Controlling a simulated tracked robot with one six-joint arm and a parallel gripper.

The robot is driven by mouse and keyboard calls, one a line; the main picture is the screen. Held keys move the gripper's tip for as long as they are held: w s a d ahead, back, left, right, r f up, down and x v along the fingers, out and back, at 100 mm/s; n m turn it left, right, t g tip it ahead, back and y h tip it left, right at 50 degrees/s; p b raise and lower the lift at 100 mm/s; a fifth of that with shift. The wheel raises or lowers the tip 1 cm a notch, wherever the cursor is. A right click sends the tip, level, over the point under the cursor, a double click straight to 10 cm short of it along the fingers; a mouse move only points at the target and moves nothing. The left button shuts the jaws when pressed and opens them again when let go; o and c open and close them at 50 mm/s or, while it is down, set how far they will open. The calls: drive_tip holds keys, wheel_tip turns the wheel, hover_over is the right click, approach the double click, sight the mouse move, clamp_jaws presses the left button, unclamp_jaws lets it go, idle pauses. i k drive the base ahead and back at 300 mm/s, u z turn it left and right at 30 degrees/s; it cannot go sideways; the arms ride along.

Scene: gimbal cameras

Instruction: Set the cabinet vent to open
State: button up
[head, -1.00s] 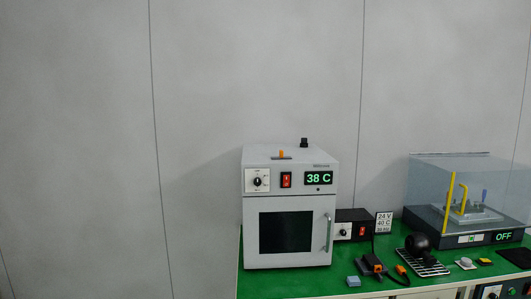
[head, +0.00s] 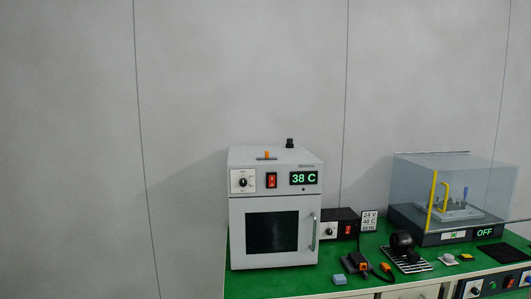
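The cabinet (head: 277,160) is a pale grey box with a dark window in its door (head: 272,232), which is shut. Its display (head: 303,178) reads 38 C. An orange slider knob (head: 267,154) stands in a slot on the top; I take it for the vent control, but its setting is too small to read. A black cylindrical piece (head: 289,143) stands on the top at the back right. A black dial (head: 242,181) and a red rocker switch (head: 271,180) are on the front panel. My gripper is not in view.
The cabinet stands at the left end of a green bench (head: 330,282). To its right are a small black power unit (head: 340,223), a sign (head: 369,221), a black fan-like part (head: 403,243) and a clear-covered fixture (head: 450,195) reading OFF. The wall behind is bare.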

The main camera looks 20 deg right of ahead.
sight(267, 157)
drive_tip(key=i, duration=1)
